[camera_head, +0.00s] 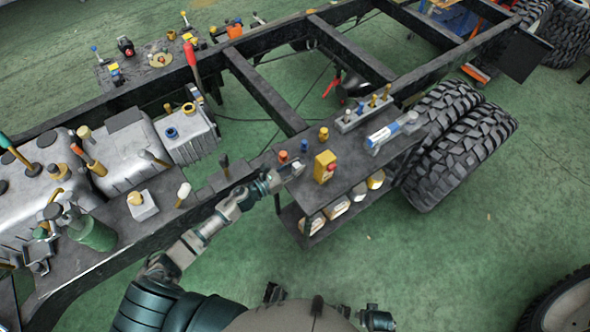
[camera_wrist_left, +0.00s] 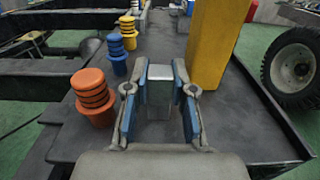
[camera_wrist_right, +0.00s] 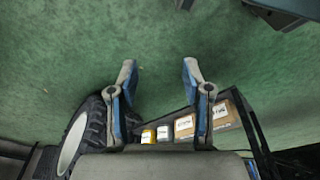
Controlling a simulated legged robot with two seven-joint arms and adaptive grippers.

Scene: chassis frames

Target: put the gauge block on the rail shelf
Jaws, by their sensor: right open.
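A small silvery block, which I take for the gauge block (camera_wrist_left: 160,95), stands between the fingers of my left gripper (camera_wrist_left: 160,75). The finger pads appear to touch both its sides. In the head view my left gripper (camera_head: 290,172) is at the near-left edge of the dark rail shelf (camera_head: 345,168), with the block mostly hidden. The block is over the shelf top in the left wrist view; I cannot tell if it rests on it. My right gripper (camera_wrist_right: 158,75) is open and empty, above the green floor.
Beside the block stand a yellow box (camera_head: 325,166) and orange (camera_wrist_left: 92,95) and blue (camera_wrist_left: 115,54) knobs. A blue-and-white tool (camera_head: 384,135) lies farther along the shelf.

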